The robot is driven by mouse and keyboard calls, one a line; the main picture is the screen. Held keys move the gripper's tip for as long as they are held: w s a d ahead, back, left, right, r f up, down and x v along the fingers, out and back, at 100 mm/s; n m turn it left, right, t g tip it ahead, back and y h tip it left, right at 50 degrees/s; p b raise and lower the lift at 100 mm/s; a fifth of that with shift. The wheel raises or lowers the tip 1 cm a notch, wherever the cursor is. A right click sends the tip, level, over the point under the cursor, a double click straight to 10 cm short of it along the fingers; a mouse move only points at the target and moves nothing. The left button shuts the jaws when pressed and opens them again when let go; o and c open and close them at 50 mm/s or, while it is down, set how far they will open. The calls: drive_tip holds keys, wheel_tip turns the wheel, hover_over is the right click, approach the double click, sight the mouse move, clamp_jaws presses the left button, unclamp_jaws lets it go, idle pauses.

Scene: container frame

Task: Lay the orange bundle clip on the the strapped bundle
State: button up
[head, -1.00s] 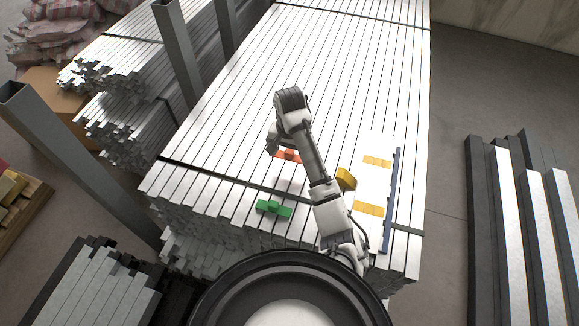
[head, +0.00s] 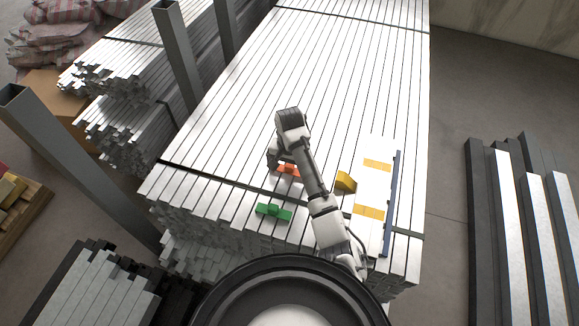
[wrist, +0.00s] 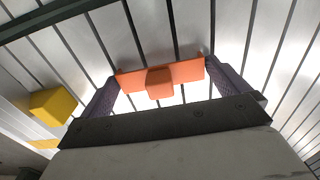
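The orange bundle clip (head: 288,169) is a flat bar with a raised block in its middle. In the wrist view the clip (wrist: 160,82) spans the space between the two dark fingers of my gripper (wrist: 160,74), one finger at each end. My gripper (head: 284,170) is shut on it lengthwise, over the strapped bundle (head: 300,70) of long silvery bars. A dark strap (head: 205,174) crosses the bundle near its front end, left of the clip. Whether the clip touches the bars cannot be told.
A green clip (head: 273,211) lies on the bundle nearer the front. A yellow block (head: 345,182) lies right of my arm, beside a white panel (head: 370,195) with yellow patches and a dark blue edge. Grey posts (head: 65,150) stand left. The bundle's far part is clear.

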sight(289, 165)
wheel_tip(289, 165, up, 12)
drive_tip(key=p, duration=0.4)
drive_tip(key=shift+r, duration=0.2)
